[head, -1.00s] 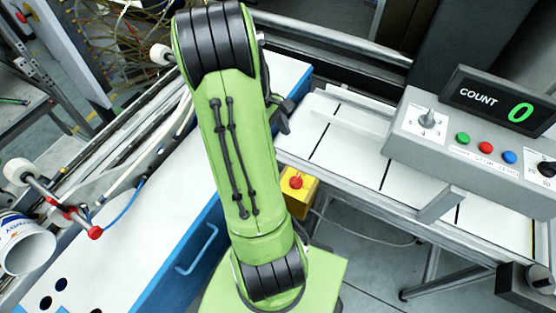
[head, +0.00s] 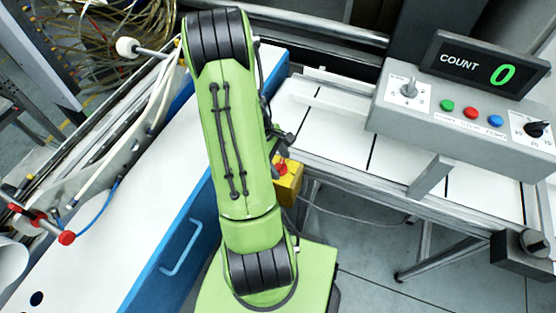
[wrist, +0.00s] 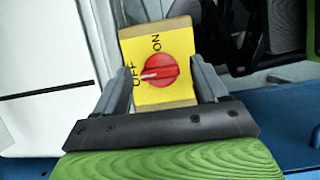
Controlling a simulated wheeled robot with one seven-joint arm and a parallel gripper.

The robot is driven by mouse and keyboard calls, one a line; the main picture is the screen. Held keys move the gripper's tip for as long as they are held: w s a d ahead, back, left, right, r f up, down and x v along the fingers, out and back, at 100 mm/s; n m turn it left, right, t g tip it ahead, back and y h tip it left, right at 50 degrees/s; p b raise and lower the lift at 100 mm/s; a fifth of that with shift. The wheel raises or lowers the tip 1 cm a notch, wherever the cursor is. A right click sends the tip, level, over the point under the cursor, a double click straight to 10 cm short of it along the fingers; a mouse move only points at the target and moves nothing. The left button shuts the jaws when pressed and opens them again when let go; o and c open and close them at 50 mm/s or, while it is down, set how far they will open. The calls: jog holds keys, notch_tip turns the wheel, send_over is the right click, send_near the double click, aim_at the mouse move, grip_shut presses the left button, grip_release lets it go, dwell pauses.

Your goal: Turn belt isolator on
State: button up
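The belt isolator is a yellow box with a red rotary knob. In the wrist view, its yellow face (wrist: 180,42) carries the words ON and OFF, and the white mark on the red knob (wrist: 165,71) points towards OFF. My gripper (wrist: 161,72) is open, with one grey finger on each side of the knob and visible gaps between them. In the head view the yellow box (head: 290,184) stands low beside the conveyor, partly hidden by my green arm. The dark end of my gripper (head: 283,140) shows just above it.
The conveyor (head: 335,137) runs to the right of the box. A grey control box (head: 400,125) bears a COUNT display (head: 490,72) reading 0, dials and buttons. A blue-sided white bench (head: 130,215) is at left. A bracket (head: 430,177) juts from the conveyor's side.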

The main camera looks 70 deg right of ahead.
jog(key=c, duration=1)
jog(key=shift+m, duration=0.3)
jog(key=m+y, duration=0.1)
jog(key=m, duration=0.2)
jog(key=shift+d+p, duration=0.2)
jog(key=shift+p, duration=0.2)
jog(key=m+y, duration=0.1)
jog(key=m, duration=0.1)
jog(key=m+t, duration=0.1)
jog(key=m, duration=0.2)
jog(key=shift+s+d+y, duration=0.1)
jog(key=shift+y, duration=0.3)
jog(key=m+t, duration=0.1)
jog(key=m, duration=0.1)
jog(key=m+t+y, duration=0.1)
jog(key=m, duration=0.1)
jog(key=shift+s+d+m, duration=0.1)
jog(key=shift+s+m, duration=0.05)
jog(key=shift+m, duration=0.15)
jog(key=shift+s+m+t, duration=0.1)
jog(key=shift+m+t, duration=0.8)
jog(key=shift+m, duration=1.5)
jog(key=o, duration=1.1)
jog(key=shift+c, duration=0.2)
